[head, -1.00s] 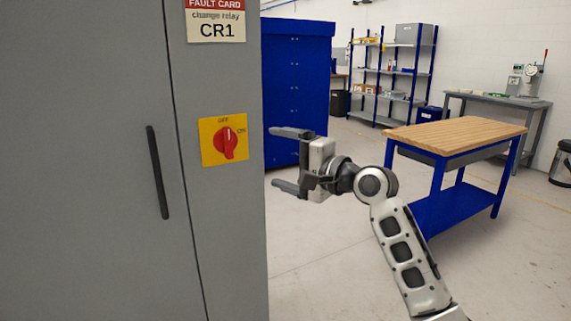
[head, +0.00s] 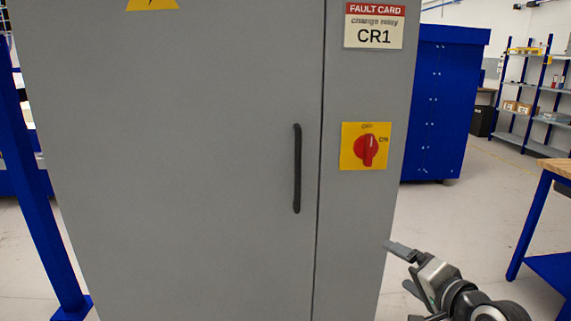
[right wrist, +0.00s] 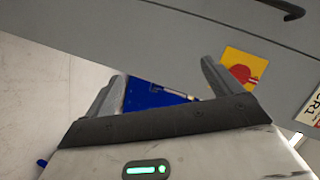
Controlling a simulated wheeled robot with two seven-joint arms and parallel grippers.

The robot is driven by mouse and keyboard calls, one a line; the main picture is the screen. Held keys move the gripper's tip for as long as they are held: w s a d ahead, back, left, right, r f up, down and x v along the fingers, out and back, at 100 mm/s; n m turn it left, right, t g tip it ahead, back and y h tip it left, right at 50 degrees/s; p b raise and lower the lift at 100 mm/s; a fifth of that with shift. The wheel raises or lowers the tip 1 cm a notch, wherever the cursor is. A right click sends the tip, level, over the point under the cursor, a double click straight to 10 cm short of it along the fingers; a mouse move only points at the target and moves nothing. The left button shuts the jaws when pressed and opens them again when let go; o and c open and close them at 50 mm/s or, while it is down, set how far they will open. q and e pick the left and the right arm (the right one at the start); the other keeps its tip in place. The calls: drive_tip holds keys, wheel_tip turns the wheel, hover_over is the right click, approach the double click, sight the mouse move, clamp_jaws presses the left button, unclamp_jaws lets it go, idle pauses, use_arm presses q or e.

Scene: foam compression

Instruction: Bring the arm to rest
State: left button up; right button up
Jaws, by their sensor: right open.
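My right gripper (head: 396,268) is in the lower right of the head view, low beside the right edge of the grey cabinet (head: 190,170). Its two fingers are apart with nothing between them. In the right wrist view its open fingers (right wrist: 160,88) point toward the cabinet's side, with the red rotary switch (right wrist: 243,74) on its yellow plate beyond the right finger. In the head view the switch (head: 367,147) sits on the cabinet front, clear of my gripper. My left gripper does not show.
The cabinet door has a black handle (head: 297,168) and a fault card (head: 375,25) reading CR1 at upper right. A blue cabinet (head: 440,105) stands behind. A wood-topped blue bench (head: 556,168) is at the right edge. Open floor lies between them.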

drive_tip(key=s+a+f+n+g, duration=0.1)
drive_tip(key=s+a+f+n, duration=0.2)
drive_tip(key=s+f, duration=0.4)
drive_tip(key=s+a+f+n+g+h, duration=0.1)
drive_tip(key=s+a+f+n, duration=0.2)
drive_tip(key=s+f, duration=0.4)
drive_tip(key=s+a+f+n+g, duration=0.2)
drive_tip(key=s+f+n, duration=0.3)
drive_tip(key=s+f, duration=0.3)
drive_tip(key=s+a, duration=0.1)
drive_tip(key=s, duration=0.1)
drive_tip(key=shift+s+a+n+h, duration=0.2)
drive_tip(key=shift+s+n+h, duration=0.1)
drive_tip(key=shift+s+h, duration=0.1)
